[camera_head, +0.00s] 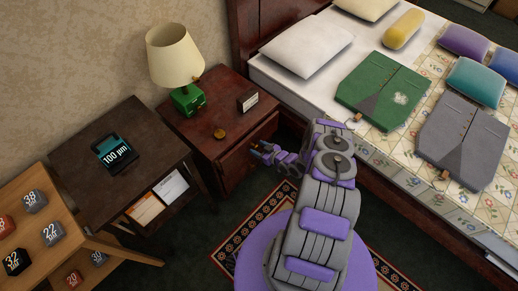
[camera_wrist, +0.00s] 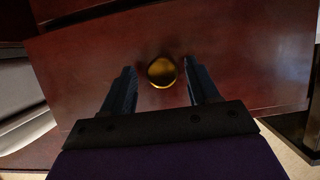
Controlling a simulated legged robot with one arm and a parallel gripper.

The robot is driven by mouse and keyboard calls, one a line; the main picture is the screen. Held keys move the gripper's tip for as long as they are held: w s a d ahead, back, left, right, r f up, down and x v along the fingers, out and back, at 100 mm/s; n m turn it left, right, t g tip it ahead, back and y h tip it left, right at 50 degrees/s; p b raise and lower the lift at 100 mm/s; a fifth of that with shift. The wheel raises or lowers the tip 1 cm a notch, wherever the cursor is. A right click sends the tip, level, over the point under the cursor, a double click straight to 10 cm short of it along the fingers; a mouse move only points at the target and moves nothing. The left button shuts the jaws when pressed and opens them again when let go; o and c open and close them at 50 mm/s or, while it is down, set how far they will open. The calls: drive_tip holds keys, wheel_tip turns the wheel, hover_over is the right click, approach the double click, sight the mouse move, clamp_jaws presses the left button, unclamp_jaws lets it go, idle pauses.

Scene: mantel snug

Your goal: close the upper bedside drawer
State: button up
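The bedside cabinet (camera_head: 184,139) is dark red wood and stands between the bed and a dark side table. Its upper drawer (camera_head: 238,160) faces my arm, and part of its front is hidden behind my gripper. In the wrist view the drawer front (camera_wrist: 240,60) fills most of the picture, with a round brass knob (camera_wrist: 161,72) near the middle. My gripper (camera_head: 262,152) is at the drawer front. In the wrist view its two dark fingers (camera_wrist: 163,85) are apart, one on each side of the knob, with visible gaps. I cannot tell how far the drawer stands out.
The bed (camera_head: 398,196) is close on the right. A dark side table (camera_head: 95,185) stands at the left. Dark carpet lies in front.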

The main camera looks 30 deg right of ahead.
sight(253, 144)
drive_tip(key=shift+a, duration=0.1)
clamp_jaws()
idle(0.3)
drive_tip(key=w, duration=0.1)
drive_tip(key=w+a, duration=0.1)
drive_tip(key=w, duration=0.1)
drive_tip(key=shift+w+a+r+b, duration=0.1)
drive_tip(key=shift+w+a+b, duration=0.05)
drive_tip(key=shift+w+b, duration=0.2)
unclamp_jaws()
drive_tip(key=shift+s, duration=0.1)
drive_tip(key=p+v, duration=0.4)
drive_tip(key=v, duration=1.3)
drive_tip(key=shift+s, duration=0.1)
